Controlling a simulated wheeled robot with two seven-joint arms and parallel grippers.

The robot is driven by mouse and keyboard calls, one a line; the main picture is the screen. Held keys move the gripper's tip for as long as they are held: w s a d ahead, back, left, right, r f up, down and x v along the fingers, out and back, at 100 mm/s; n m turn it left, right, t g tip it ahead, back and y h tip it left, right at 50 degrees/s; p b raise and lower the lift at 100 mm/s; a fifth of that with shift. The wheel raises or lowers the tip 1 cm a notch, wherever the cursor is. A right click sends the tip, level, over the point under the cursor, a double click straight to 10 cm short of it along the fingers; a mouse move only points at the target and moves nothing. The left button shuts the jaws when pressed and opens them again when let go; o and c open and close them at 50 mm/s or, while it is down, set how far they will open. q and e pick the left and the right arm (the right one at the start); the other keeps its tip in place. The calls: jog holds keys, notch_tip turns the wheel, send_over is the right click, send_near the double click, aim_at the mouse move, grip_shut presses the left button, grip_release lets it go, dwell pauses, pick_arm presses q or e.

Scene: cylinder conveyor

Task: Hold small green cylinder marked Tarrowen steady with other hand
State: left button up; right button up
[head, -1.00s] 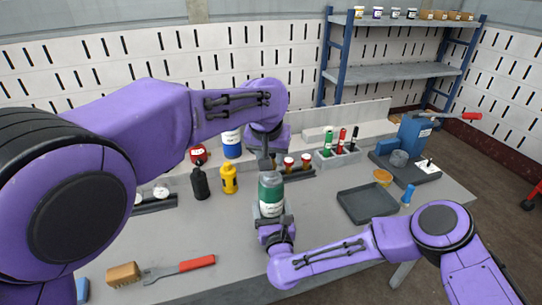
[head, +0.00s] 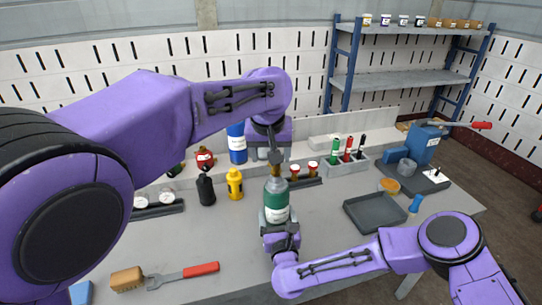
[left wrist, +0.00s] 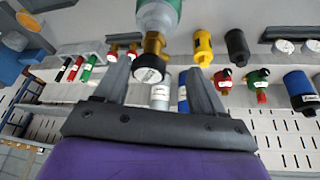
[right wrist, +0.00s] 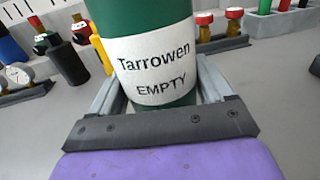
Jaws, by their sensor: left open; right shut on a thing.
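The green cylinder (head: 276,200) stands upright at the middle front of the table in the head view. Its white label reads "Tarrowen EMPTY" in the right wrist view (right wrist: 155,62). My right gripper (head: 277,217) is shut on its lower body, with one finger on each side. On top is a brass valve (left wrist: 153,45) with a dark-rimmed white cap (left wrist: 148,75). My left gripper (head: 276,160) is above the cylinder, pointing down. Its open fingers (left wrist: 158,75) stand on either side of the valve, with gaps visible in the left wrist view.
A yellow cylinder (head: 235,184), a black one (head: 206,190) and a blue one (head: 237,144) stand behind to the left. A dark tray (head: 375,211) lies to the right. A brush (head: 127,279) and a red-handled tool (head: 200,270) lie at the front left.

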aim_at(276, 167)
pick_arm(q)
jog(key=v, duration=0.6)
jog(key=shift+d, duration=0.15)
jog(key=shift+w+r, duration=0.1)
jog(key=shift+c, duration=0.2)
jog(key=w+f+m, duration=0.1)
jog(key=f, duration=0.2)
jog(key=w+d+f+m+h, duration=0.1)
jog(key=f+m, duration=0.1)
jog(key=f, duration=0.1)
jog(key=f+m, duration=0.2)
jog(key=f, duration=0.1)
jog(key=shift+w+d+f+g+h, duration=0.15)
jog(key=shift+w+g+h, duration=0.15)
jog(key=shift+w+h, duration=0.1)
